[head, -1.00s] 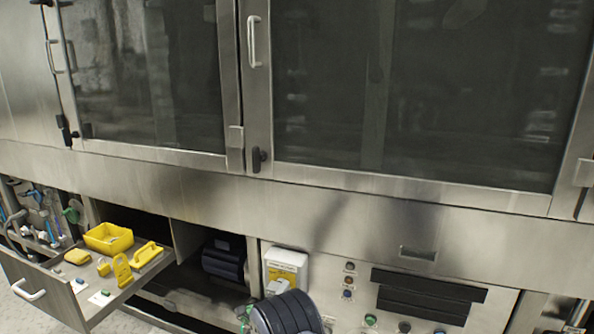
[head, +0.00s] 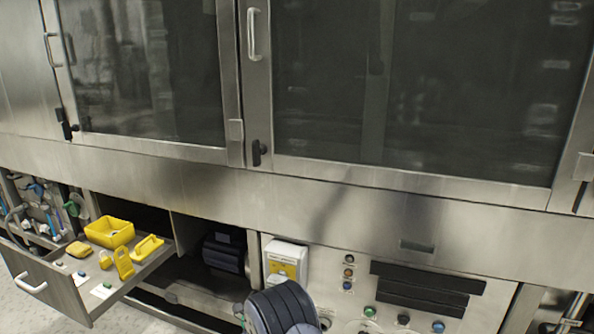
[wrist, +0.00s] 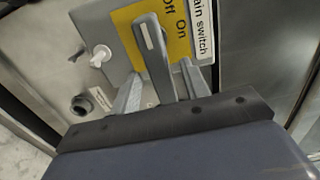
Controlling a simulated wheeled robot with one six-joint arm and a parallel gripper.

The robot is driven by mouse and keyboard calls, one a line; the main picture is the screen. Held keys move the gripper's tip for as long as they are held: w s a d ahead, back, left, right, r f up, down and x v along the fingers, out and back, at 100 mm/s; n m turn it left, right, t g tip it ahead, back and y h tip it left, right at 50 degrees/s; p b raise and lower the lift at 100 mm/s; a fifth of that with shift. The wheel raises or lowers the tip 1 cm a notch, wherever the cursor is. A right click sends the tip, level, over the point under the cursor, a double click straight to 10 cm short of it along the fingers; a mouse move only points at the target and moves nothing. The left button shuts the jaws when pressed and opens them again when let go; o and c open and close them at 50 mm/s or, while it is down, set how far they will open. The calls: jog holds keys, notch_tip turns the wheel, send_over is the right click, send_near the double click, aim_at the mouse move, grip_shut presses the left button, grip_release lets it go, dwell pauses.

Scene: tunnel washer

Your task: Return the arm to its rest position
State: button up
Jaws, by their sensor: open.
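My gripper (wrist: 163,82) shows in the wrist view with its two grey fingers apart. The grey lever of the main switch (wrist: 154,50) stands between the fingers in that picture; I cannot tell whether they touch it. The lever is on a yellow plate (wrist: 120,18) marked Off and On. In the head view, my dark rounded arm link (head: 282,308) is at the bottom, just below the white switch box (head: 287,252). The fingers cannot be made out in that view.
An open drawer (head: 75,295) at the lower left holds a yellow bin (head: 110,232) and several small yellow parts. Right of the switch box is a panel with buttons (head: 369,311) and dark slots (head: 420,288). Large glass doors (head: 420,90) with handles stand above.

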jog(key=shift+x, duration=1.1)
jog(key=shift+f+m+b, duration=0.25)
jog(key=shift+m+b, duration=0.05)
jog(key=shift+b, duration=0.1)
jog(key=shift+a+f+m+b, duration=0.15)
jog(key=shift+m+b, duration=0.65)
jog(key=shift+m, duration=0.8)
jog(key=shift+f, duration=0.1)
